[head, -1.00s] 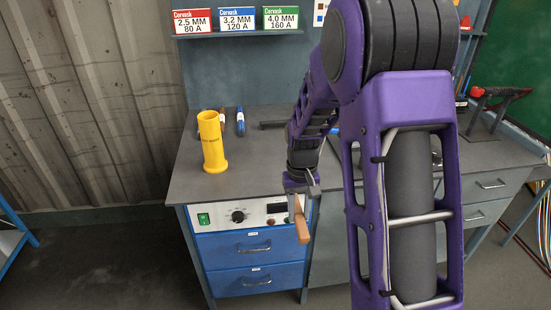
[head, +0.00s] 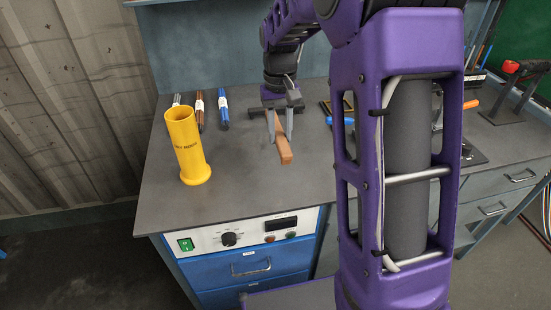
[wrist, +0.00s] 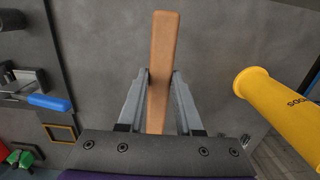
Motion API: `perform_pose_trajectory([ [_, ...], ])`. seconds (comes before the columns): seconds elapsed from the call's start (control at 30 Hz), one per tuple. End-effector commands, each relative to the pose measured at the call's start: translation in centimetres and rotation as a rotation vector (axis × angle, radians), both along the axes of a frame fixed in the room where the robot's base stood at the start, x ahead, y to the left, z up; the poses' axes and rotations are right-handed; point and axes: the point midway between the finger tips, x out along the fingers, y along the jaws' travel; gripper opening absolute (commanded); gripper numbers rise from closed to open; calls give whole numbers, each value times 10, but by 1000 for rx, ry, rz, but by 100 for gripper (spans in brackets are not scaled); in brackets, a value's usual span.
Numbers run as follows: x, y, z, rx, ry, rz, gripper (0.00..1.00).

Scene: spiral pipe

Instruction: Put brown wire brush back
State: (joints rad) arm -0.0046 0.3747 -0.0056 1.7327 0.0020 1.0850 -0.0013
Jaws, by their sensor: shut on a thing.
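The brown wire brush (head: 285,153) is held in my gripper (head: 284,112) above the grey workbench top (head: 230,190). In the head view its brown wooden end points toward the near edge of the bench. In the wrist view the brush (wrist: 163,60) sticks out past the two grey fingers of my gripper (wrist: 162,80), which are shut on it. Its bristles are not visible. I cannot tell whether the brush touches the bench.
A yellow cylinder (head: 187,148) stands at the left of the bench, with several marked rods (head: 223,108) behind it. A blue-handled tool (wrist: 48,102) and a small frame (wrist: 62,133) lie nearby. The front left of the bench is clear.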

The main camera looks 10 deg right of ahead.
Motion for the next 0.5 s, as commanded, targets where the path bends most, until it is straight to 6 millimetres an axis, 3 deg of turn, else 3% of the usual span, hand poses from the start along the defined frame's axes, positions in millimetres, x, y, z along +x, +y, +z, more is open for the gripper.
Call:
perform_pose_trajectory([
  [0.1, -2, 0, -23, 0, 6, 0, 0],
  [0.37, -1, 0, -53, 0, 5, 0, 0],
  [0.5, -1, 0, -77, 0, 5, 0, 0],
])
